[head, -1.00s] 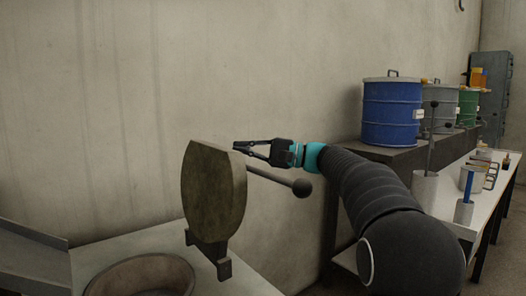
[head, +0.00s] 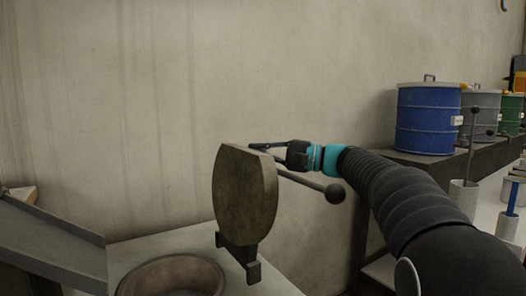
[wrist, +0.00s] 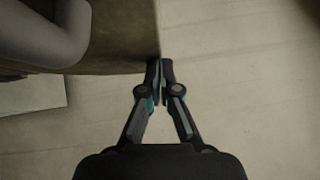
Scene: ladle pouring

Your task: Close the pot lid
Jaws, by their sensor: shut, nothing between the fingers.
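The pot lid (head: 244,205) is a dull olive-brown plate standing upright on its hinge, raised off the pot. A dark rod with a ball end (head: 335,193) sticks out from it to the right. The round pot opening (head: 135,283) lies at the bottom left of the lid in the head view. My gripper (head: 254,146) is behind the lid's upper edge, shut and empty. In the wrist view its fingertips (wrist: 160,70) are together beside the lid's edge (wrist: 130,35); I cannot tell whether they touch it.
A grey sloping chute (head: 50,240) stands left of the pot. A blue drum (head: 428,120), a grey drum (head: 481,115) and a green drum (head: 511,112) stand on a dark shelf at right. Metal cups with tools (head: 463,195) stand on the lower bench. The bare wall is behind.

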